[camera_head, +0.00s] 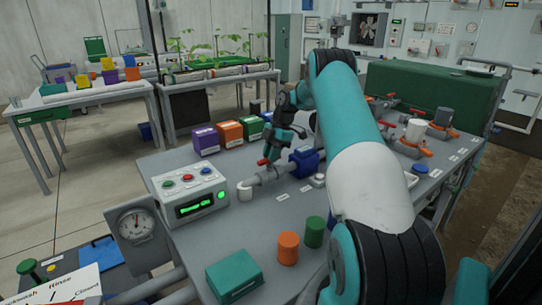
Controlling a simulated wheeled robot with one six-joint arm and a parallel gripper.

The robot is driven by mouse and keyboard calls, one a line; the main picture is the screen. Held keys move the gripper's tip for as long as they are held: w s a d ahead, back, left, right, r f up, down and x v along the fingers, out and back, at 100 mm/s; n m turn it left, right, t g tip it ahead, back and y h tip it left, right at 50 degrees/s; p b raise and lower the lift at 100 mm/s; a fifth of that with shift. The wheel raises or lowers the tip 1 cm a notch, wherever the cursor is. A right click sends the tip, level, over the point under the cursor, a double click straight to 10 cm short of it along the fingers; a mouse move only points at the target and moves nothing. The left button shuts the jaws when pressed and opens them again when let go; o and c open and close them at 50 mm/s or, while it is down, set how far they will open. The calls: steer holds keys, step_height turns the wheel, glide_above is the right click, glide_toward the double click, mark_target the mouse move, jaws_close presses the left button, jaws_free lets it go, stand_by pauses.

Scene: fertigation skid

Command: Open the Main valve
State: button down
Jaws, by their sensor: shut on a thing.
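A grey pipe (268,177) runs along the table top from a white elbow to a blue fitting (304,162). A small red valve handle (263,162) sits above this pipe. My gripper (268,156) reaches down to the red handle and is shut on it; the dark fingers hide part of the handle. The label in front of the pipe is too small to read, so I cannot confirm that this is the Main valve. How far the handle is turned is hard to tell.
A control box (190,194) with a green display stands left of the pipe. Purple, orange and green boxes (228,133) stand behind it. An orange cylinder (288,248) and a green cylinder (314,232) stand in front. Orange-based valves (412,147) stand at the right, behind my arm.

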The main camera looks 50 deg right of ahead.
steer(key=shift+r, duration=0.1)
stand_by(0.4)
steer(key=c, duration=1)
jaws_free()
steer(key=shift+c, duration=0.2)
steer(key=p+v, duration=1.7)
steer(key=p, duration=0.4)
steer(key=shift+d+p, duration=0.2)
steer(key=shift+p, duration=0.15)
steer(key=shift+r, duration=0.1)
